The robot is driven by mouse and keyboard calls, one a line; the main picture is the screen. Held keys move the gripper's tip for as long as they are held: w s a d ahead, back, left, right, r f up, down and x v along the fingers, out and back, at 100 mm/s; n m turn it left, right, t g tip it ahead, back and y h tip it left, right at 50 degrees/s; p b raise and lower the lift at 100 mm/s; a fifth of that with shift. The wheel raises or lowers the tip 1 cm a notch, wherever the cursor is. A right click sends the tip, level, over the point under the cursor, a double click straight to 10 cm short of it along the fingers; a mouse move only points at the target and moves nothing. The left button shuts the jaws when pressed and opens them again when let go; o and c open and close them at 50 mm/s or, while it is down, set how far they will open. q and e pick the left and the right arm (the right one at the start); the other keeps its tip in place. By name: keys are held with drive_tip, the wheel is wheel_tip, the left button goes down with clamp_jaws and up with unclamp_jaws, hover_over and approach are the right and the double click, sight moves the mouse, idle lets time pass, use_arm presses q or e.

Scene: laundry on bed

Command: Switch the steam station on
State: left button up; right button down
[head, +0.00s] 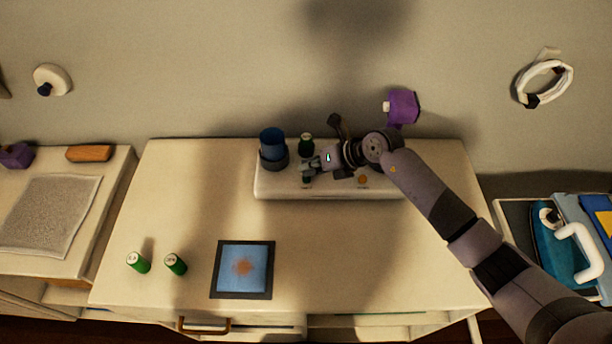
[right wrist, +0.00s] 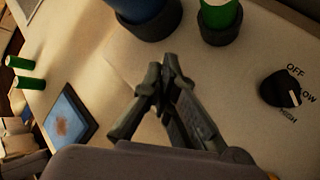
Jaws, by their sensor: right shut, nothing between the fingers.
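The steam station (head: 285,190) is a low white box at the back of the table. A blue cup (head: 272,142) in a dark ring and a green cylinder (head: 306,140) stand on it. A small orange spot (head: 362,180) shows on its right part. My left gripper is out of view.
Two green cylinders (head: 138,262) (head: 175,264) and a dark-framed blue pad (head: 243,268) are at the table's front left. A purple object (head: 403,107) is behind the station. An iron-like white-handled item (head: 582,250) lies at the right. The table's front middle is clear.

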drive_tip(key=shift+f, duration=0.15)
idle(0.5)
drive_tip(key=shift+f+b, duration=0.3)
drive_tip(key=shift+f, duration=0.05)
drive_tip(key=shift+r, duration=0.15)
drive_tip(key=shift+r+p, duration=0.3)
drive_tip(key=shift+p, duration=0.1)
drive_tip(key=shift+r, duration=0.1)
wheel_tip(320, 180, up, 6)
drive_tip(key=p, duration=0.5)
